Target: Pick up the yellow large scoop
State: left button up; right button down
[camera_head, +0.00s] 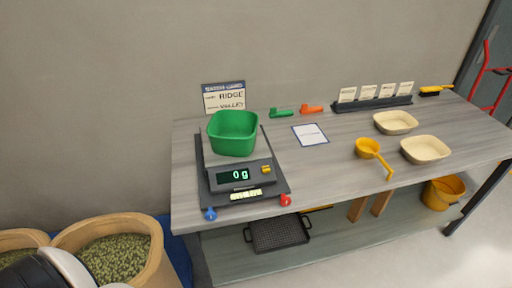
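The yellow scoop (367,147) lies on the grey table (330,172). Its round bowl is toward the back, and its handle runs forward and right, bending near the table's front edge. Nothing touches the scoop except the table. A white and black part of my own body shows at the bottom left corner, far from the scoop. Neither of my gripper's fingertips shows in this view.
Two cream trays (425,149) (396,122) stand right of the scoop. A scale (240,177) reading 0 g carries a green bin (233,133) at the left. A white card (310,135) lies behind. Grain-filled tubs (151,262) stand at lower left. A yellow bucket (443,193) is below right.

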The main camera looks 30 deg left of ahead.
aim_at(366, 148)
jog(key=i+l+u, duration=0.45)
jog(key=i+l, duration=0.45)
